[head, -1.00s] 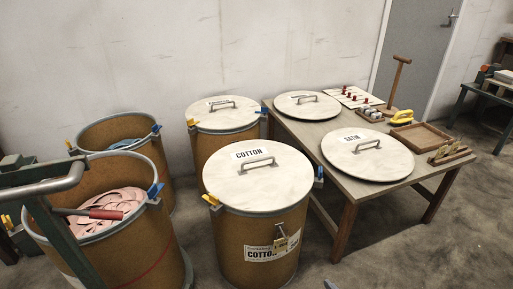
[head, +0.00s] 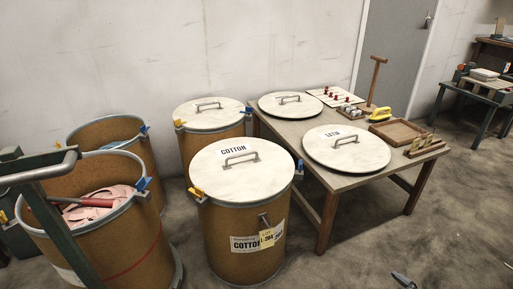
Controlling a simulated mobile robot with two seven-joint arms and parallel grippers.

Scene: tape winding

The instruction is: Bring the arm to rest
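A small dark tip (head: 403,280) shows at the bottom edge of the head view, right of the middle, over bare floor. It looks like the end of my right gripper, but too little shows to tell whether it is open or shut. It touches nothing that I can see. My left gripper is not in view. The drum marked COTTON (head: 238,222) stands closed in the middle, its pale lid (head: 275,176) on top.
An open drum with pink tape (head: 105,195) stands at left, behind a green frame with a grey handle (head: 40,172). A table (head: 335,181) at right holds a SATIN lid (head: 320,152), another lid (head: 290,110), a wooden tray (head: 392,134) and small tools. The floor (head: 440,235) at lower right is clear.

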